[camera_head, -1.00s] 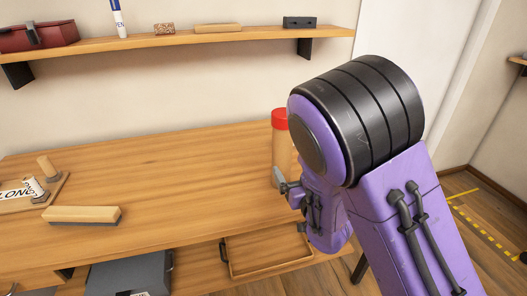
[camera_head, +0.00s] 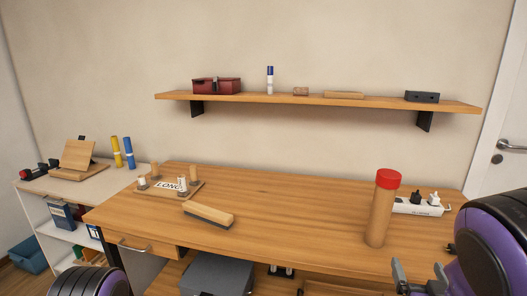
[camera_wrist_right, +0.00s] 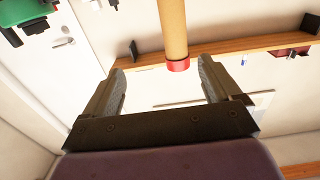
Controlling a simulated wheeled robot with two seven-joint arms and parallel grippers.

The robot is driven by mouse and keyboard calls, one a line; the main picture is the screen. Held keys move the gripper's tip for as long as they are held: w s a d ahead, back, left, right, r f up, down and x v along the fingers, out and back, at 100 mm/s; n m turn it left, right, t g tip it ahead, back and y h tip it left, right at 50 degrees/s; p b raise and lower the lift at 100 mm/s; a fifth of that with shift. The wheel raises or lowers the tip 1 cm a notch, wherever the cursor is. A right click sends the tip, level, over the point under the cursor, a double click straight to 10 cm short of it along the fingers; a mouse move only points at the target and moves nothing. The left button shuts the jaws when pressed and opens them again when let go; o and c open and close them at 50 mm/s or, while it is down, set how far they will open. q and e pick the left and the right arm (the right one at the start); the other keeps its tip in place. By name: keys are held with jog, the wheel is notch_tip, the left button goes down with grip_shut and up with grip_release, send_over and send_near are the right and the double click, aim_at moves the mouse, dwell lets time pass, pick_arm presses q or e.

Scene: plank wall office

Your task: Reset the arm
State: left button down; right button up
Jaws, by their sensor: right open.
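My right gripper (camera_head: 420,279) is at the bottom right of the head view, in front of the desk's near edge, and it is open and empty. In the right wrist view my right gripper (camera_wrist_right: 164,86) shows two spread fingers with nothing between them. A tan tube with a red cap (camera_head: 382,208) stands upright on the desk, beyond and to the left of my right gripper, apart from it. The tube also shows past the fingers in the right wrist view (camera_wrist_right: 173,30). Part of my left arm shows at the bottom left of the head view; its gripper is out of view.
The wooden desk (camera_head: 290,215) carries a wooden block eraser (camera_head: 208,214), a board with pegs (camera_head: 160,189) and a white power strip (camera_head: 418,206). A wall shelf (camera_head: 320,100) holds small items. A white side cabinet (camera_head: 50,205) stands left. The desk's middle is clear.

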jog(key=s+a+f+m+g, duration=0.15)
jog(key=s+f+g, duration=0.3)
jog(key=f, duration=0.65)
jog(key=s+f+m+g, duration=0.2)
jog(key=s+f+g, duration=0.3)
jog(key=f, duration=0.6)
jog(key=s+a+f+g, duration=0.1)
jog(key=s+f+g, duration=0.1)
jog(key=s+f, duration=0.4)
jog(key=s+a+f+g+y, duration=0.1)
jog(key=s+f, duration=0.4)
jog(key=s, duration=0.7)
jog(key=shift+a+f+g, duration=0.4)
jog(key=shift+a+g, duration=0.15)
jog(key=shift+g, duration=0.1)
jog(key=shift+m, duration=0.25)
